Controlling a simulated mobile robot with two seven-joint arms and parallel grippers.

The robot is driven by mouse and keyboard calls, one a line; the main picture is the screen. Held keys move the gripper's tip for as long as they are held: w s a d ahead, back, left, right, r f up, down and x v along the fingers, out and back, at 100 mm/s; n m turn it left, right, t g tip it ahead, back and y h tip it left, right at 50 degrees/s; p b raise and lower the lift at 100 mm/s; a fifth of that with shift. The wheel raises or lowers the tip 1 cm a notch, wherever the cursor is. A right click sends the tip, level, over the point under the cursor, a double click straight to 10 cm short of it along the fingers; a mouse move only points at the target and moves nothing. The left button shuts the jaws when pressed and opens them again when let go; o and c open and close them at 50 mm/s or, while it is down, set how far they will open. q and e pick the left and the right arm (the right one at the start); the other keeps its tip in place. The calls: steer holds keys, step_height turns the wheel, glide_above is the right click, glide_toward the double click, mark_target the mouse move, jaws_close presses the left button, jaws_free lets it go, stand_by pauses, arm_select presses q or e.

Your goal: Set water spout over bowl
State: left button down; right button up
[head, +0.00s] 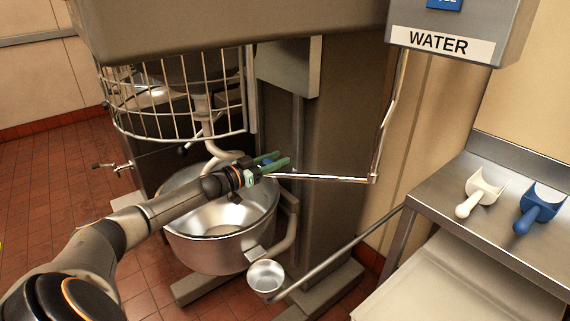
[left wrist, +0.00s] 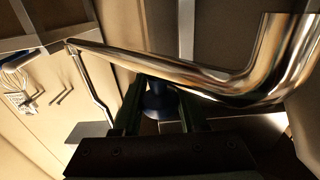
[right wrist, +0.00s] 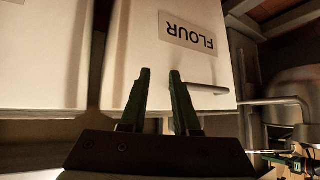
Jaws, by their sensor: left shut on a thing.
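The water spout (head: 325,178) is a thin chrome pipe. It drops from the grey box labelled WATER (head: 442,42), bends, and runs left to my left gripper (head: 274,163). My left gripper is shut on the spout at a blue part near its end. In the left wrist view the bent pipe (left wrist: 170,70) crosses in front of the fingers, with the blue part (left wrist: 158,102) between them. The large steel bowl (head: 215,250) stands under the mixer; the gripper and spout end appear above its right side. The exact outlet is hidden. My right gripper (right wrist: 160,98) is open and empty.
The wire guard (head: 178,105) and mixer hook stand above the bowl. A white scoop (head: 480,192) and a blue scoop (head: 540,207) lie on the right counter. A bin labelled FLOUR (right wrist: 180,70) faces my right gripper.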

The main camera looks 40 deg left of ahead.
arm_select(q)
steer(key=shift+w, duration=0.1)
arm_select(e)
steer(key=shift+w+r, duration=0.1)
arm_select(q)
steer(key=shift+c, duration=2.3)
jaws_free()
steer(key=s+a+p, duration=0.2)
steer(key=s+p, duration=0.1)
steer(key=s, duration=0.9)
steer(key=shift+s+a, duration=0.15)
steer(key=shift+a, duration=0.1)
arm_select(e)
steer(key=shift+s+d+r, duration=0.65)
steer(key=shift+d+r, duration=0.05)
steer(key=shift+d, duration=0.15)
